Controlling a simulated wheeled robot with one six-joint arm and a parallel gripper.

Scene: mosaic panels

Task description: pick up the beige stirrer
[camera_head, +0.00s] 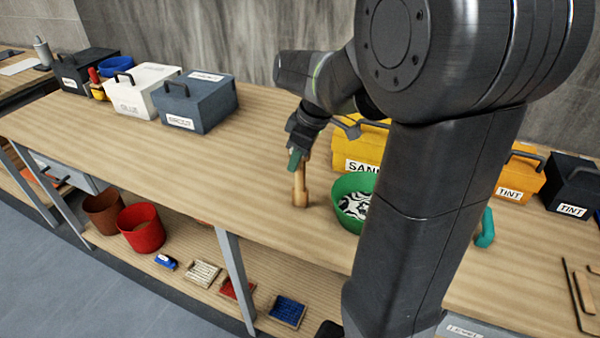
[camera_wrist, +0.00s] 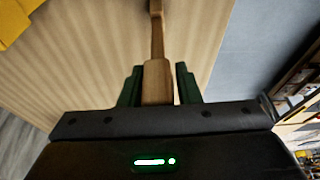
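The beige stirrer (camera_head: 300,186) is a wooden piece at my fingertips, over the workbench just left of the green bowl. In the wrist view the stirrer (camera_wrist: 157,84) has its thick part between my two green fingers, and a thinner part runs away to the top edge. My gripper (camera_head: 297,160) is at the stirrer's upper end; its fingers also show in the wrist view (camera_wrist: 159,88). The left finger looks to touch the wood, while a thin sliver shows at the right finger. I cannot tell whether the grip is firm, or whether the stirrer touches the bench.
The green bowl (camera_head: 346,187) with black-and-white pieces stands close right of the stirrer. A yellow box (camera_head: 368,142) is behind it. Grey (camera_head: 196,103) and white (camera_head: 138,97) boxes stand at left. The workbench (camera_head: 190,160) is bare between these boxes and the stirrer.

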